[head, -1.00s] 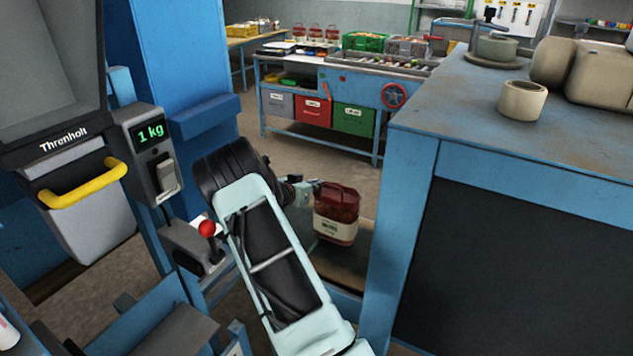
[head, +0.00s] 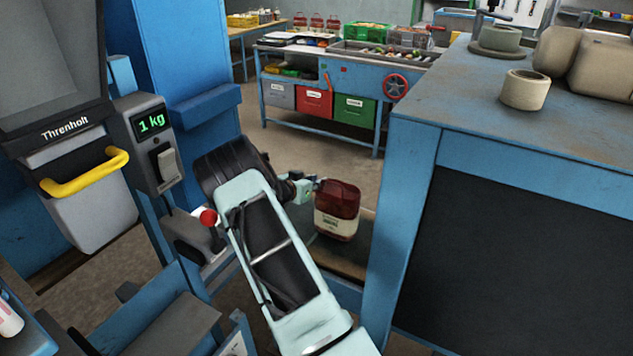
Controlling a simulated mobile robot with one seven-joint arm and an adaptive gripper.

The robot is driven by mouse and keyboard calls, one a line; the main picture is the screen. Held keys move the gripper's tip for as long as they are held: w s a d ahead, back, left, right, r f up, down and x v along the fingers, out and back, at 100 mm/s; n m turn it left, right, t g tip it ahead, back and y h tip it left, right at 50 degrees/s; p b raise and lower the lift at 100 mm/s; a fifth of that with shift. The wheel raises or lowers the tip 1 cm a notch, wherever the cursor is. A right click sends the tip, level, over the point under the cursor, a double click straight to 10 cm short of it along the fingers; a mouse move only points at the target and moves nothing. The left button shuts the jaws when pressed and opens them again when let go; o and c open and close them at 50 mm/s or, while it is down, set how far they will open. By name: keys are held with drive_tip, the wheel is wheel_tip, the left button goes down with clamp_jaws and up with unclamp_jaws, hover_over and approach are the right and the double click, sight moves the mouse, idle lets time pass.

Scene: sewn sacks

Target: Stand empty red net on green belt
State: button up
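A red net sack (head: 338,212) with a pale label on its lower front stands roughly upright in the middle of the head view. It is just above or on a dull brownish-green strip (head: 342,262), which may be the belt; I cannot tell whether they touch. My gripper (head: 314,186) is at the sack's upper left edge, seen from behind my pale arm. Its fingertips are small and partly hidden against the sack, so their opening and any hold cannot be made out. The sack's contents do not show.
A blue bench (head: 440,110) with a tape roll (head: 525,90) stands close on the right. A scale display (head: 152,123) reading 1 kg and a red-knobbed lever (head: 208,217) are on the left. Similar red sacks (head: 316,22) stand on a back table. Open floor lies behind.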

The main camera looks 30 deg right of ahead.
drive_tip(key=shift+s+r, duration=0.1)
drive_tip(key=shift+r, duration=0.05)
drive_tip(key=shift+s+a, duration=0.1)
drive_tip(key=shift+a, duration=0.1)
drive_tip(key=b+v, duration=0.1)
drive_tip(key=v, duration=0.6)
drive_tip(key=shift+r, duration=0.15)
